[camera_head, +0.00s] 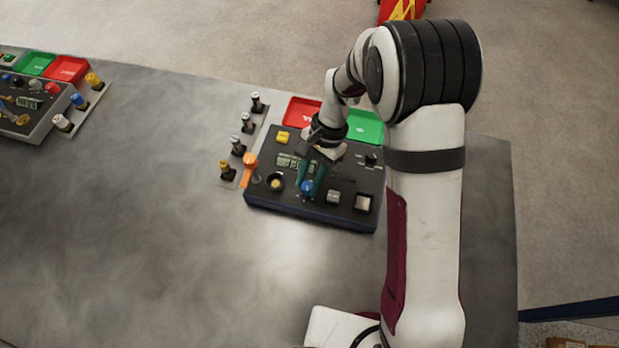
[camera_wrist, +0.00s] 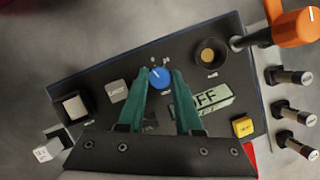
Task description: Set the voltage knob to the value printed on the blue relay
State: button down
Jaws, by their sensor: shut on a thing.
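A blue knob (camera_head: 307,187) with a white pointer mark sits at the front of the right genset's dark panel. In the wrist view the blue knob (camera_wrist: 160,79) lies between the teal fingertips of my gripper (camera_wrist: 164,76), which is shut on it. In the head view my gripper (camera_head: 312,181) reaches down over the panel. A display (camera_wrist: 206,100) beside it shows text that looks like OFF. A blue-topped piece, perhaps the blue relay (camera_head: 78,101), stands beside the left genset; any print on it is too small to read.
Several grey-topped and yellow-topped pieces stand left of the right panel, near an orange handle (camera_head: 250,161). A yellow button (camera_wrist: 242,127), a grey button (camera_wrist: 117,91) and a round black part (camera_wrist: 211,55) surround the knob. Red (camera_head: 302,111) and green trays lie behind. The table's middle is clear.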

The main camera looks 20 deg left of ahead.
jog(key=n+h, duration=0.2)
jog(key=n, duration=0.2)
jog(key=shift+a+n, duration=0.15)
jog(key=shift+n, duration=0.55)
jog(key=c, duration=0.6)
grip_release()
jog(key=v, duration=1.5)
jog(key=shift+w+r, duration=0.3)
jog(key=shift+w, duration=0.05)
